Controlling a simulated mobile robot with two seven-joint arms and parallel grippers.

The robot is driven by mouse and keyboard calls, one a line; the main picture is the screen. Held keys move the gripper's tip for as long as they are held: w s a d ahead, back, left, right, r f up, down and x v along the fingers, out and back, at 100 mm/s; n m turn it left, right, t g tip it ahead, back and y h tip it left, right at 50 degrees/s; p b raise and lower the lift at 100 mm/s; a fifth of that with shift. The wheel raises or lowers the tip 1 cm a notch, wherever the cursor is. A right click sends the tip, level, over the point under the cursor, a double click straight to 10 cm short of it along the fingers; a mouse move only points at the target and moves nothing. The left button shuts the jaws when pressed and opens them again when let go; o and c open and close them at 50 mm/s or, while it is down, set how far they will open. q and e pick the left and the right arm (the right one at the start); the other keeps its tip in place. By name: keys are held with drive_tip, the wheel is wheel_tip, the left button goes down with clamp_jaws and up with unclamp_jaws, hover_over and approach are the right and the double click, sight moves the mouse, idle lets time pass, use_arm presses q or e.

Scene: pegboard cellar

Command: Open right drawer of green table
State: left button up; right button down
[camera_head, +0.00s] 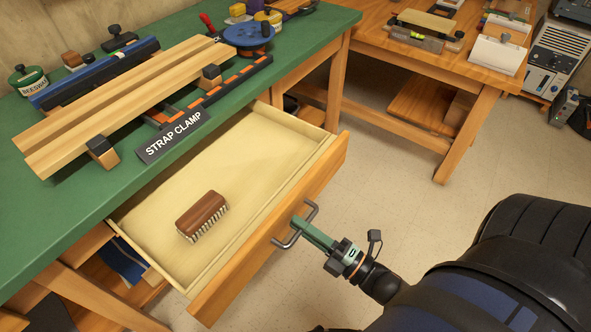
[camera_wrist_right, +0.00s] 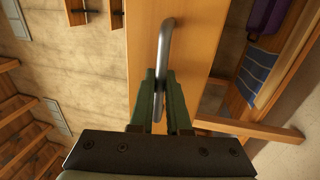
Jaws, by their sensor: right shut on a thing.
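The green table (camera_head: 88,206) fills the left of the head view. Its right drawer (camera_head: 262,246) is pulled well out, and its pale inside shows a brown brush (camera_head: 202,216) lying on the bottom. My right gripper (camera_head: 303,226) is at the drawer front, with its fingers shut on the metal handle (camera_head: 286,241). In the right wrist view, the green fingers (camera_wrist_right: 160,95) close around the handle bar (camera_wrist_right: 164,40), with the wooden drawer front (camera_wrist_right: 190,60) behind it. My left gripper is not in view.
On the green top lie wooden boards (camera_head: 130,95), a strap clamp sign (camera_head: 173,136), a blue reel (camera_head: 249,35) and a green tin (camera_head: 28,80). A wooden bench (camera_head: 440,62) stands at the back right. The floor (camera_head: 375,165) right of the drawer is clear.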

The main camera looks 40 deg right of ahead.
drive_tip(key=c, duration=1.2)
unclamp_jaws()
drive_tip(key=shift+o, duration=0.2)
drive_tip(key=v, duration=1.2)
drive_tip(key=shift+s, duration=0.3)
